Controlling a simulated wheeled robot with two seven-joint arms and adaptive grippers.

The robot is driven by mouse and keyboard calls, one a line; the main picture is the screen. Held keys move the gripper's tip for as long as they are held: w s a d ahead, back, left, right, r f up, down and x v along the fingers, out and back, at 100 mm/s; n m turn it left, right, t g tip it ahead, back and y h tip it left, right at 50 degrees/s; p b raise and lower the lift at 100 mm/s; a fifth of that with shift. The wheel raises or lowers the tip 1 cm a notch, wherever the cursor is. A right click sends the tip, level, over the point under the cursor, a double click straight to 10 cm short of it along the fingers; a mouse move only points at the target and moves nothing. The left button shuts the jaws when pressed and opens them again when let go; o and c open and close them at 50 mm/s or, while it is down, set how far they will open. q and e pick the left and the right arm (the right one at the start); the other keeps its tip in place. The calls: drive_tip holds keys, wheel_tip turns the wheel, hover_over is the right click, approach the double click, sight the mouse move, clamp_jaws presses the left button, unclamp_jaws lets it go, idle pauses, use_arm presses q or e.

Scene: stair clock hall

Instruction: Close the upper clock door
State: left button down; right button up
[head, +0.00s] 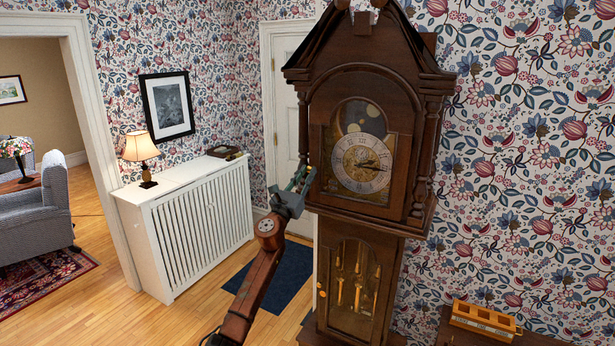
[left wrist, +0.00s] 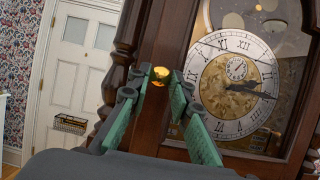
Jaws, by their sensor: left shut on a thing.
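The tall dark wooden clock (head: 430,110) stands against the wallpapered wall. Its upper clock door (head: 402,150) frames the round dial (head: 362,163) and looks flush or nearly flush with the case; I cannot tell whether a small gap is left. My left gripper (head: 304,178) is at the door's left edge. In the left wrist view its green-padded fingers (left wrist: 157,88) are on either side of a small brass knob (left wrist: 161,74) on the door frame, shut on it. The dial shows to the right of the fingers there. My right gripper is not in view.
The lower clock door (head: 354,285) with pendulum and weights is below. A white radiator cover (head: 200,215) with a lamp (head: 141,150) stands left. A wooden box (head: 484,320) sits at lower right. A white panelled door (head: 285,85) is behind the clock.

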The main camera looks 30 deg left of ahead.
use_arm(q)
drive_tip(key=c, duration=1.8)
unclamp_jaws()
drive_tip(key=shift+o, duration=0.2)
drive_tip(key=a+v, duration=0.1)
drive_tip(key=v, duration=1.1)
drive_tip(key=shift+d, duration=0.45)
